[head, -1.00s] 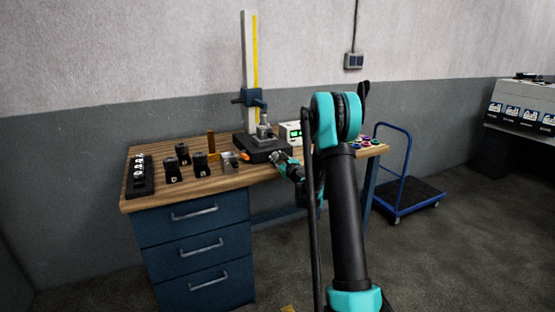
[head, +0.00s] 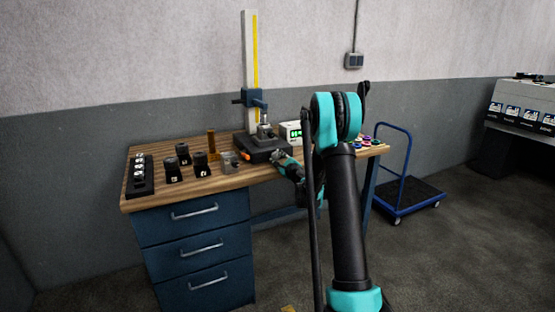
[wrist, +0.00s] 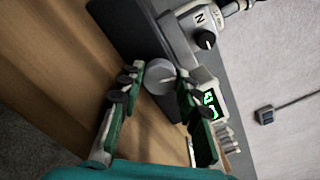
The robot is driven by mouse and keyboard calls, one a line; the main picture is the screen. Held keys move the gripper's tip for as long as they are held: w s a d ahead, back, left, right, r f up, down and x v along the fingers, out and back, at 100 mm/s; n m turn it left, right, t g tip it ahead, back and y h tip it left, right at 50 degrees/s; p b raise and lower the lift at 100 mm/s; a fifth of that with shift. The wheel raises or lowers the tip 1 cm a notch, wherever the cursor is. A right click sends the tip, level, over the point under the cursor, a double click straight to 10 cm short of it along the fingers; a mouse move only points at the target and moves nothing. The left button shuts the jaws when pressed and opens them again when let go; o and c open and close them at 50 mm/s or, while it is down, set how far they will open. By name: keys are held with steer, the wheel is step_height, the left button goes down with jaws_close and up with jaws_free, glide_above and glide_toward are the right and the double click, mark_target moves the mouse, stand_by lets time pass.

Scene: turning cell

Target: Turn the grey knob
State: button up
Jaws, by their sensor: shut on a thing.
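The grey knob (wrist: 159,77) is a round, light disc on the front of the dark base (head: 262,149) of a measuring stand. My gripper (wrist: 162,72) is shut on the knob in the wrist view, one green-and-black finger on each side of its rim. In the head view my gripper (head: 278,157) reaches the base's front right part, and the knob is hidden or too small to make out there.
The stand's tall column (head: 250,75) has a yellow scale. A box with a green display (head: 293,133) stands right of the base. Several black holders (head: 172,170) and a dark rack (head: 140,176) stand on the left of the wooden bench (head: 195,187). A blue cart (head: 408,190) is at right.

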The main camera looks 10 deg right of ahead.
steer(key=o, duration=1.2)
steer(key=shift+c, duration=0.2)
